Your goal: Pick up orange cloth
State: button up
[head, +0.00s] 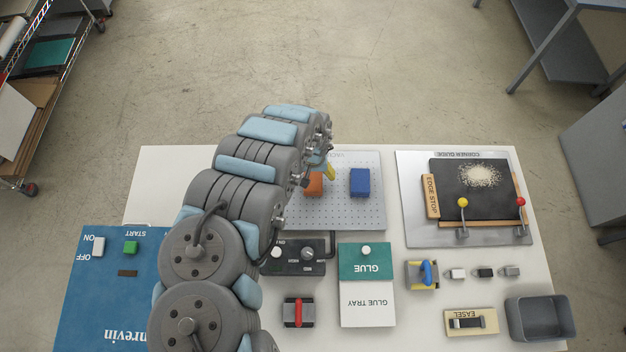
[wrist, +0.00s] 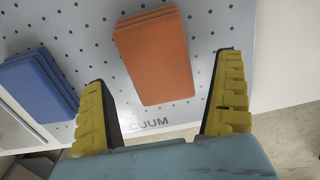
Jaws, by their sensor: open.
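The orange cloth (wrist: 154,57) is a folded stack lying on the perforated grey vacuum plate. In the wrist view it lies ahead of my gripper (wrist: 165,105), between the lines of its two yellow fingers. The fingers are spread wide and nothing is between their tips; they do not visibly touch the cloth. Only one yellow finger shows clearly there.
A blue folded cloth (head: 360,182) lies right of the orange one on the vacuum plate (head: 340,218). A black control box (head: 300,265) and the glue tray (head: 367,305) stand nearer. The corner guide board (head: 408,215) is to the right. A grey bin (head: 540,320) sits at bottom right.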

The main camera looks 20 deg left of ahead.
jog(key=shift+f, duration=0.8)
jog(key=c, duration=1.3)
jog(key=shift+o, duration=0.2)
